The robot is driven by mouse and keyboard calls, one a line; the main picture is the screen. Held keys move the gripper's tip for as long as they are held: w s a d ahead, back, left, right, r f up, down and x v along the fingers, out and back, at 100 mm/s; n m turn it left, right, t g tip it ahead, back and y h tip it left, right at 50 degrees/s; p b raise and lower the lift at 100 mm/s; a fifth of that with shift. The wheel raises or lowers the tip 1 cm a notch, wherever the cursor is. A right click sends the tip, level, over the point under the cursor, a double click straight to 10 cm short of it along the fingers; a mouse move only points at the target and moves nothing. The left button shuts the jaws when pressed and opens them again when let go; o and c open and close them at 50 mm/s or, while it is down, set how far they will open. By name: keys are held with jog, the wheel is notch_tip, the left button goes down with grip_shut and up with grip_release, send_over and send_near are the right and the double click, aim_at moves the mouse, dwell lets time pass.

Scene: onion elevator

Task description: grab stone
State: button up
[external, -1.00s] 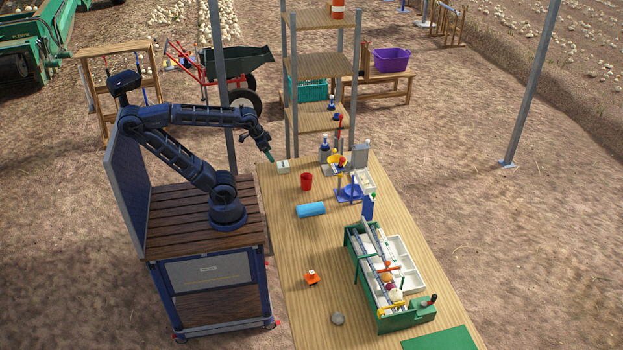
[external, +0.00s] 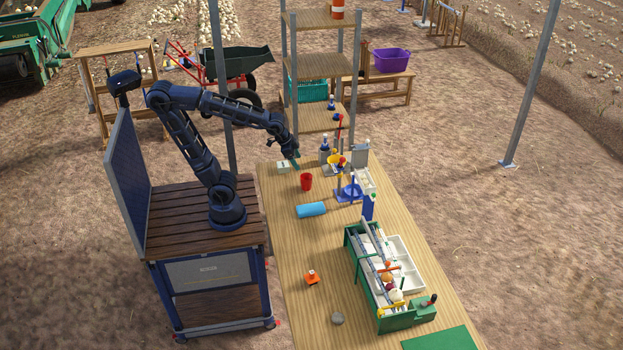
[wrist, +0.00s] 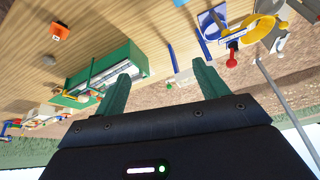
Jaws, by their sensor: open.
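The stone (external: 337,318) is a small grey rounded lump on the near part of the wooden table, left of the green sorter's near end. In the wrist view a small grey lump (wrist: 55,46) beside the orange block looks like the same stone. My gripper (external: 295,163) is over the far end of the table, above and behind the red cup, far from the stone. In the wrist view its two green fingers (wrist: 162,80) stand wide apart with nothing between them.
An orange block (external: 312,278) lies near the stone. The green sorter (external: 408,320) fills the right side.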

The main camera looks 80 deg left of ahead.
jog(key=w+d+f+m+h, duration=0.1)
jog(key=w+d+f+m, duration=0.1)
jog(key=w+d, duration=0.3)
jog(key=w+d+f+m, duration=0.1)
jog(key=w+d+f, duration=0.15)
jog(key=d, duration=0.55)
jog(key=m+g+h, duration=0.2)
jog(key=m+h, duration=0.2)
jog(key=m, duration=0.3)
send_over(337, 315)
jog(key=s+a, duration=0.2)
jog(key=a, duration=0.3)
notch_tip(337, 315, down, 25)
jog(key=shift+g, duration=0.3)
jog(key=shift+x, duration=5.45)
